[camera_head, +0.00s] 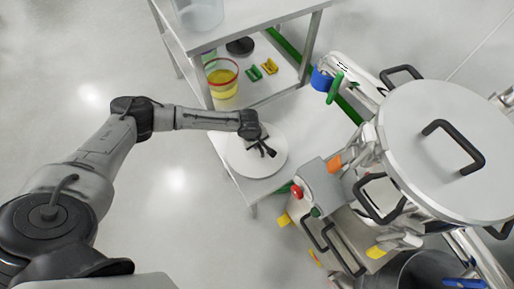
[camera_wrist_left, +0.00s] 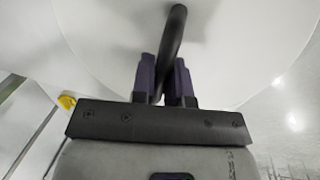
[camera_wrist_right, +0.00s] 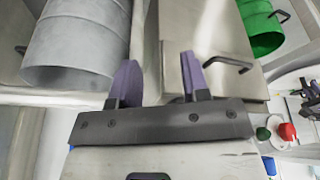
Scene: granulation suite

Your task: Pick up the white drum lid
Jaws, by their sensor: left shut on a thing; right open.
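The white drum lid (camera_head: 240,162) is a flat round disc in the head view, at the front end of a white table. It also fills much of the left wrist view (camera_wrist_left: 100,40), with a black bar handle (camera_wrist_left: 172,40) on it. My left gripper (camera_head: 263,148) is over the lid. Its two fingers (camera_wrist_left: 164,82) are on either side of the handle and shut on it. Whether the lid is resting on the table or just clear of it, I cannot tell. My right gripper (camera_wrist_right: 158,80) is open with nothing between its fingers.
A large steel vessel (camera_head: 418,120) with black handles stands right of the table. A control box (camera_head: 322,187) is close to the lid's right. A grey drum (camera_wrist_right: 78,45) and green drum (camera_wrist_right: 262,28) show near my right gripper.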

